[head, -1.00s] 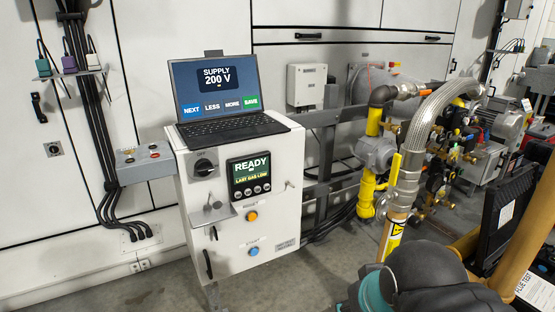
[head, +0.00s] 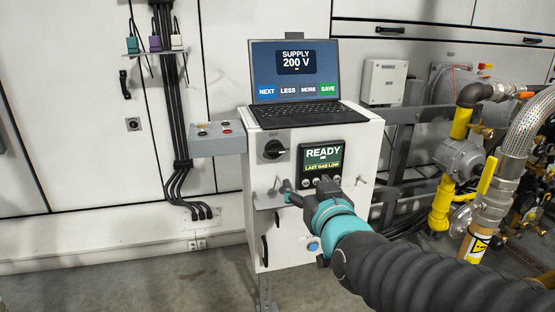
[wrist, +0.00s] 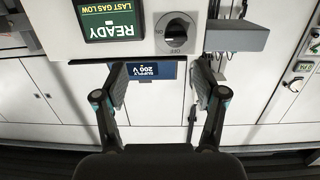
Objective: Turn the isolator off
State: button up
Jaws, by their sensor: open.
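The isolator is a black rotary knob (head: 274,150) on a grey plate, high on the left of the white cabinet's front, with OFF marked above it. In the upside-down wrist view the knob (wrist: 175,34) is at top centre, with OFF below it and ON to its left. Its bar looks roughly sideways, not pointing at OFF. My gripper (head: 287,190) is in front of the cabinet, lower than the knob and apart from it. In the wrist view my gripper (wrist: 158,82) has its two fingers wide apart with nothing between them.
A laptop (head: 294,85) reading SUPPLY 200 V stands on the cabinet. A READY display (head: 323,154) is right of the knob. A small shelf (head: 268,201) juts out below it. A grey button box (head: 217,138) is at the left. Yellow gas pipes (head: 440,203) stand at the right.

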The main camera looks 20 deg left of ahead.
aim_at(277, 151)
jog(key=shift+t+y, duration=0.3)
jog(key=shift+y, duration=0.3)
jog(key=x, duration=0.5)
jog(key=a+x, duration=0.1)
jog(key=x, duration=0.4)
jog(key=s+a+r+x, duration=0.1)
jog(key=x, duration=0.4)
jog(key=c, duration=1.1)
